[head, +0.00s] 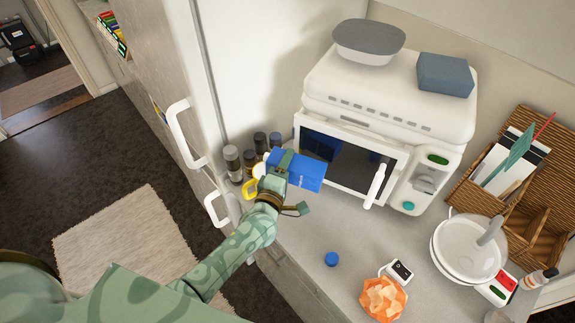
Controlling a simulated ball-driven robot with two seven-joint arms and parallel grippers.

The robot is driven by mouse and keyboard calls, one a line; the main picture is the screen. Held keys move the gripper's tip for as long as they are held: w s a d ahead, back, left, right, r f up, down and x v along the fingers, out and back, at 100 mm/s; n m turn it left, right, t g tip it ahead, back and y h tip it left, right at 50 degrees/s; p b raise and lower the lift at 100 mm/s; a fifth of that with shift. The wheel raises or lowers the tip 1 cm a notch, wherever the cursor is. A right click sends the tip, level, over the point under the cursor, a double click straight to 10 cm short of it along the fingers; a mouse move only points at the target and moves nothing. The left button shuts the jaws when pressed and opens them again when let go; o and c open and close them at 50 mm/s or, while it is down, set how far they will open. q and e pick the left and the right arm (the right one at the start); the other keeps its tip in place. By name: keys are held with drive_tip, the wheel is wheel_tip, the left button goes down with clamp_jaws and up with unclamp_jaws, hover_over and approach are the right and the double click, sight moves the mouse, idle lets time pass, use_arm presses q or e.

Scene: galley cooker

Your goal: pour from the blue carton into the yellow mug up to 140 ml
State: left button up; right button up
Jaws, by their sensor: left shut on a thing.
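The blue carton (312,172) is held tipped far over, nearly lying on its side, in front of the oven. My left gripper (278,176) is shut on it near its left end. The yellow mug (249,188) stands on the counter just left of the gripper, partly hidden by the gripper and arm. The carton's left end points toward the mug. I cannot see a stream or the level inside the mug. A round blue cap (331,259) lies on the counter. My right gripper is not in view.
Several dark-topped jars (259,140) stand behind the mug against the wall. A white oven (341,150) stands behind the carton. An orange faceted object (384,298), a small white device (400,270), white bowls (467,250) and a wicker organizer (535,215) are to the right. Counter around the cap is clear.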

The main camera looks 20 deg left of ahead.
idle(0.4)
use_arm(q)
drive_tip(key=shift+n, duration=0.4)
idle(2.7)
